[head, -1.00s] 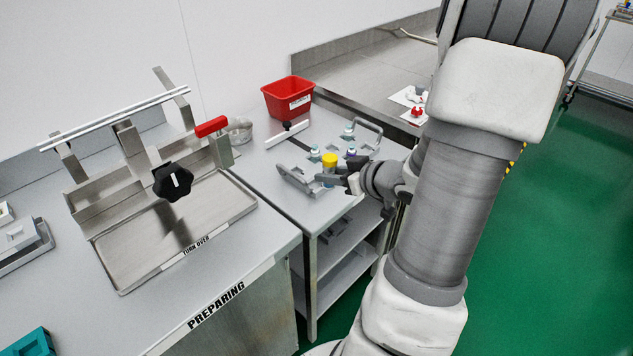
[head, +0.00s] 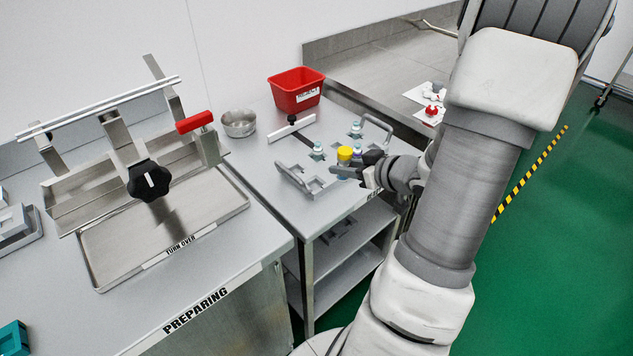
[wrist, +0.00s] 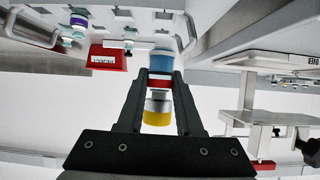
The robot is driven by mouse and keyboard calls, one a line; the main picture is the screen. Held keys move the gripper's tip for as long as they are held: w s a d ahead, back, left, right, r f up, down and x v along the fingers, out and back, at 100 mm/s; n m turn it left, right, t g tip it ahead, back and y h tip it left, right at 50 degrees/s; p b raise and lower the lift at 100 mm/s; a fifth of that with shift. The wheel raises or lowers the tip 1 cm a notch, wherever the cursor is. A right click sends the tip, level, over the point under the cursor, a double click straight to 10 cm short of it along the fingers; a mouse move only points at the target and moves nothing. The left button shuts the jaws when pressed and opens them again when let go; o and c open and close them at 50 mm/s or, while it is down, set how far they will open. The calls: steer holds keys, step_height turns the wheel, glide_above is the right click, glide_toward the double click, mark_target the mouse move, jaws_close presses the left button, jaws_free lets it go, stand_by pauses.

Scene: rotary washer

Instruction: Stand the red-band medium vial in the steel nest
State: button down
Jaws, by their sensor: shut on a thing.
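The red-band vial (wrist: 160,83) is in my gripper in the wrist view, with a yellow cap, a red band and a blue part at the end away from the cap. My gripper (wrist: 159,86) is shut on it around the band. In the head view its yellow cap (head: 345,153) points up, above the grey handled rack on the side table; most of its body is hidden by my gripper (head: 348,170). I cannot tell for sure which piece is the steel nest; the handled rack (head: 308,187) is a grey metal candidate.
The rack's far handle (head: 377,130) rises behind. A red bin (head: 296,92) and a round steel bowl (head: 239,123) are at the back. The turn-over fixture (head: 160,235) stands left.

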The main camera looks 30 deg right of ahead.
steer(key=b+x, duration=0.1)
steer(key=x, duration=0.4)
steer(key=b+x, duration=0.1)
steer(key=x, duration=0.5)
steer(key=shift+s+a+f+b, duration=0.15)
steer(key=shift+f+b, duration=0.25)
steer(key=shift+f, duration=0.05)
steer(key=shift+f+b, duration=0.75)
steer(key=shift+f, duration=1.15)
steer(key=shift+f, duration=0.2)
steer(key=c, duration=0.6)
jaws_free()
steer(key=shift+o, duration=0.2)
steer(key=shift+r, duration=0.1)
steer(key=shift+s+r, duration=0.2)
steer(key=p+v, duration=0.3)
steer(key=v, duration=0.8)
steer(key=shift+s+r, duration=0.2)
